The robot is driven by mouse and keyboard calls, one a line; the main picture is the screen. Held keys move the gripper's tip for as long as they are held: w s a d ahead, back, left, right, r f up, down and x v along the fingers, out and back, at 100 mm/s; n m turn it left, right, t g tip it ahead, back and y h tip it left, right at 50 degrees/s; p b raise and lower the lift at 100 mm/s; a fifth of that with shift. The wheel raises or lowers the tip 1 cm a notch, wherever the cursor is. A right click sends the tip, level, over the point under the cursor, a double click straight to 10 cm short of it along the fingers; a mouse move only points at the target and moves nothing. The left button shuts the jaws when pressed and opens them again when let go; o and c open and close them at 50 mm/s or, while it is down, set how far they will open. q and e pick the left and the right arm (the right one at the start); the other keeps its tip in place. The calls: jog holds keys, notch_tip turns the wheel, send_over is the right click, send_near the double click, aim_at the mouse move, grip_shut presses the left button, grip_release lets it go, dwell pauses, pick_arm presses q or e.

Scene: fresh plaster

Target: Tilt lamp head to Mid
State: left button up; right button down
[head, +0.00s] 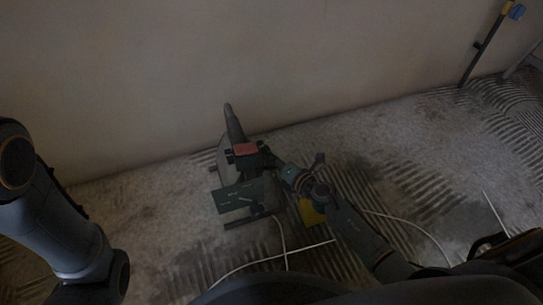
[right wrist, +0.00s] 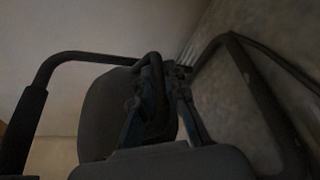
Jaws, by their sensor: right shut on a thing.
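The lamp fills much of the right wrist view, with a dark rounded head (right wrist: 98,115) inside a black tubular frame (right wrist: 85,57). My right gripper (right wrist: 152,95) is shut on a dark curved bar (right wrist: 152,60) at the lamp head. In the head view my right arm reaches in from the lower right, and my right gripper (head: 268,158) is at a dark assembly with a red block and a green plate (head: 240,196). The picture is too dim to tell the lamp's parts apart there. My left arm shows at the left, but its gripper is not visible.
A plain wall (head: 150,80) rises close behind the assembly. White cables (head: 280,258) lie across the ridged floor below and to its right. A yellow piece (head: 311,212) is beside my right arm. A pole (head: 484,48) leans at the far right. Floor left of the assembly looks clear.

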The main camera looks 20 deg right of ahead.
jog(key=shift+f, duration=0.4)
jog(key=c, duration=1.4)
grip_release()
jog(key=shift+o, duration=0.2)
